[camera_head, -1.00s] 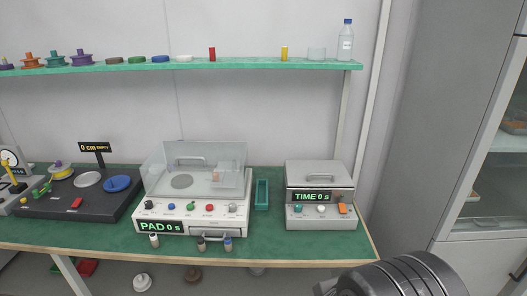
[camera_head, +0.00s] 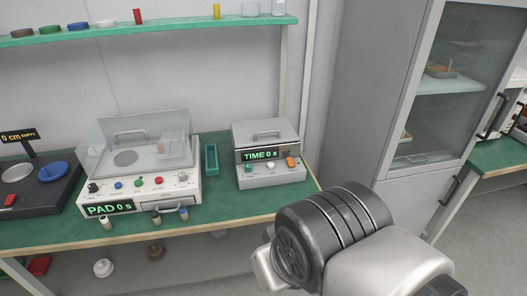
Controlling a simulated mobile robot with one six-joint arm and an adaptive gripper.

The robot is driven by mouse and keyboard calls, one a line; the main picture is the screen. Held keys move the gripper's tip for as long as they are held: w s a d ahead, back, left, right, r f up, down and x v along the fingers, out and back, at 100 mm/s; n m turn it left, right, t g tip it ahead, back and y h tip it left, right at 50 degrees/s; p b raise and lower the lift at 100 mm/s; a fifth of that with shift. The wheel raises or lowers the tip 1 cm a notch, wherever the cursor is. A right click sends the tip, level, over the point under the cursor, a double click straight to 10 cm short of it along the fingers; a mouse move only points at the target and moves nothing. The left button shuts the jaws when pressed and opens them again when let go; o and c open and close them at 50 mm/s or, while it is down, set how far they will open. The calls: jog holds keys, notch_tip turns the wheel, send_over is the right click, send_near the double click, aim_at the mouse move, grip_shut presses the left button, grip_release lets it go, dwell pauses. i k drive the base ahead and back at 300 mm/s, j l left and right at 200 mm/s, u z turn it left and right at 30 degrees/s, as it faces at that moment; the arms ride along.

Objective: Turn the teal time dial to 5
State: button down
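The teal time dial (camera_head: 249,169) is a small round knob on the front of a grey box (camera_head: 270,177), at the left below its display. The display (camera_head: 260,155) reads "TIME 0 s" in green. A white knob (camera_head: 271,166) and an orange switch (camera_head: 292,162) sit to the right of the dial. The dial is too small to read any mark on it. My gripper is not in view; only a thick part of my arm shows at the lower right, in front of the bench and apart from the box.
A larger device (camera_head: 145,193) with a clear lid and a "PAD 0 s" display stands left of the box. A narrow green tray (camera_head: 210,159) lies between them. A green shelf (camera_head: 180,23) runs above. A grey cabinet (camera_head: 352,95) stands close on the right.

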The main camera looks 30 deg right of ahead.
aim_at(248, 166)
jog(key=i+l, duration=0.15)
jog(key=i, duration=0.3)
jog(key=i+l, duration=0.15)
jog(key=i, duration=0.3)
jog(key=u, duration=0.05)
